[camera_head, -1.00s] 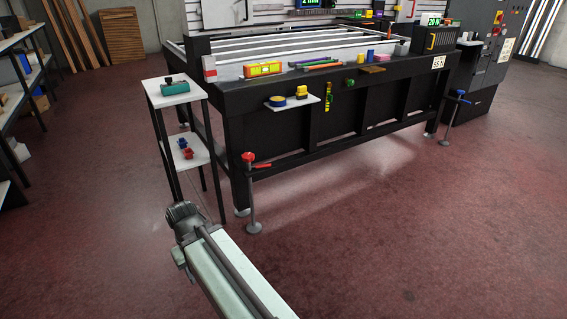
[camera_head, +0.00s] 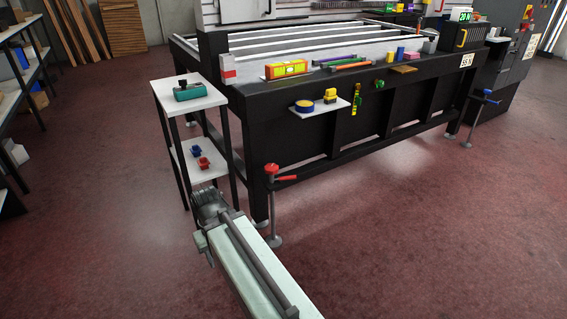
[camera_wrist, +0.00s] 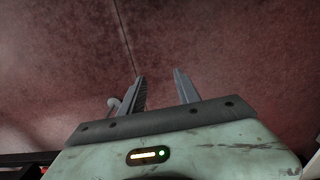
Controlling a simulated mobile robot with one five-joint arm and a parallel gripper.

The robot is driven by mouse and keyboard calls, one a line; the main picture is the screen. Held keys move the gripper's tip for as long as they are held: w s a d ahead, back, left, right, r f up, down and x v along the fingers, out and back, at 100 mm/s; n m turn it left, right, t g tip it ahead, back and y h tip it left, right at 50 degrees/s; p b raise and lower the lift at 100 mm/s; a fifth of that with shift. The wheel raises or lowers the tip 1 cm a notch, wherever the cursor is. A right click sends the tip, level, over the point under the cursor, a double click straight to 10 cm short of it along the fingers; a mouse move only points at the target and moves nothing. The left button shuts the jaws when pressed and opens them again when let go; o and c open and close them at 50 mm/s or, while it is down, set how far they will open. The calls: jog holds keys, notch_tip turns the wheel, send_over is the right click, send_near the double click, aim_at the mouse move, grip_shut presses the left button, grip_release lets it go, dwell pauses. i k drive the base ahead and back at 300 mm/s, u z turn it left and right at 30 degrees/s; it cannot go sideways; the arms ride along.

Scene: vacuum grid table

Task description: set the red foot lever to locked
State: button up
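The red foot lever (camera_head: 284,178) sticks out to the right, near the top of a thin upright post (camera_head: 272,212) with a red cap. The post stands on a round foot beside the front left leg of the black vacuum table. My arm's end (camera_head: 209,205) is left of the post and nearer the camera; my fingers are hard to make out there. In the wrist view my gripper (camera_wrist: 160,80) is open, with bare red floor between and beyond its fingers. A small grey rounded piece shows beside the left finger; I cannot tell what it is.
A small two-shelf stand (camera_head: 186,101) is close behind my arm's end. The black table (camera_head: 310,140) has a small white side shelf (camera_head: 319,107) jutting from its front. A similar blue lever (camera_head: 486,97) stands at the table's right. The front right floor is clear.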

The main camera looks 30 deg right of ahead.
aim_at(284, 178)
jog(key=u, duration=0.05)
jog(key=i, duration=0.9)
